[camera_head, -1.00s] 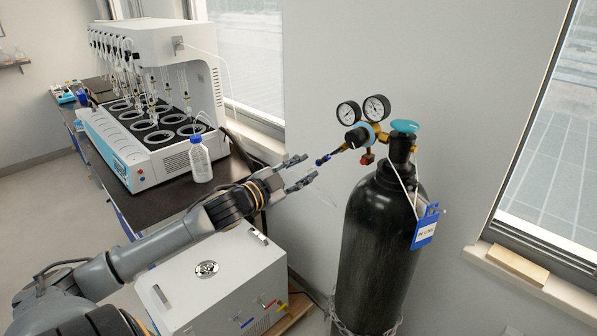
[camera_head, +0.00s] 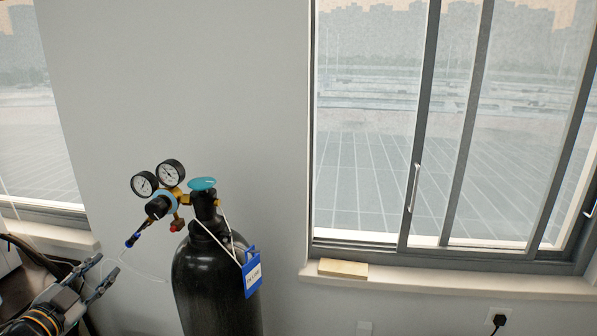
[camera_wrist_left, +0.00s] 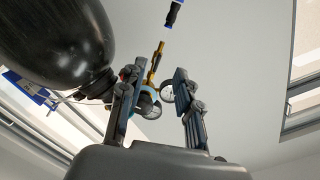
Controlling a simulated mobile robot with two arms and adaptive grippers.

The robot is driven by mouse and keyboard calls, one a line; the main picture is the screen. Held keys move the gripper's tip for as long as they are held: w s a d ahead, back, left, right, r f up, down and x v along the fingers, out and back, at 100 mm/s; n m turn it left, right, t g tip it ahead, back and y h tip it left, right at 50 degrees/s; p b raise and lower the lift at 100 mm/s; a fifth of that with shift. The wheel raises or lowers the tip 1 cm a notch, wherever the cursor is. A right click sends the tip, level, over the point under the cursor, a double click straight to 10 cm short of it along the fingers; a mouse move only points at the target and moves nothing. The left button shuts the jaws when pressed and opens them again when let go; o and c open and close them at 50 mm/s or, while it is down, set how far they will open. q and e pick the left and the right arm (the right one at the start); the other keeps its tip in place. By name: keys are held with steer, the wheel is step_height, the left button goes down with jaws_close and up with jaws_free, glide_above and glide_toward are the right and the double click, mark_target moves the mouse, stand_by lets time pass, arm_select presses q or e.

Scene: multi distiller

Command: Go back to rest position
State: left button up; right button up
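My left gripper (camera_head: 101,275) is at the lower left of the head view, beside the black gas cylinder (camera_head: 212,285) and below its regulator. Its fingers are apart with nothing between them. In the left wrist view the open fingers (camera_wrist_left: 152,95) frame a view past the regulator, whose gauge (camera_wrist_left: 150,106) shows behind them. The regulator has two round gauges (camera_head: 158,179), a brass body and a blue-tipped outlet (camera_head: 132,240). A turquoise valve knob (camera_head: 202,184) tops the cylinder. My right gripper is in neither view.
A blue and white tag (camera_head: 251,272) hangs from the cylinder neck. A wooden block (camera_head: 342,268) lies on the right window sill (camera_head: 440,283). A dark bench edge (camera_head: 25,285) is at the lower left. A power plug (camera_head: 498,320) sits low on the wall.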

arm_select(q)
steer(key=s+a+f+n+g+y+b, duration=0.1)
steer(key=a+f+n, duration=0.15)
steer(key=f, duration=0.45)
steer(key=s+a+f+n+g+y, duration=0.1)
steer(key=a+f, duration=0.2)
steer(key=f, duration=0.5)
steer(key=s+f+n+g+y+b, duration=0.1)
steer(key=s+f+g, duration=0.2)
steer(key=s+f, duration=0.85)
steer(key=s+f+n+g+y+b, duration=0.1)
steer(key=s+f+n+g+b, duration=0.15)
steer(key=f, duration=1.85)
steer(key=s+d+f+g, duration=0.2)
steer(key=s+d+f, duration=0.15)
steer(key=f, duration=0.25)
steer(key=s+d+f+g, duration=0.1)
steer(key=s+d+f, duration=0.2)
steer(key=s+f, duration=0.15)
steer(key=s+d+f+g+h+b, duration=0.1)
steer(key=s+d+f+g, duration=0.2)
steer(key=s+d+f, duration=0.5)
steer(key=s+d+f+g+h+b, duration=0.1)
steer(key=s+d+f+g+h, duration=0.1)
steer(key=s+d+f, duration=0.7)
steer(key=s+d+g, duration=0.1)
steer(key=s+d, duration=0.3)
steer(key=s, duration=0.2)
steer(key=shift+s, duration=0.15)
steer(key=shift+d, duration=0.1)
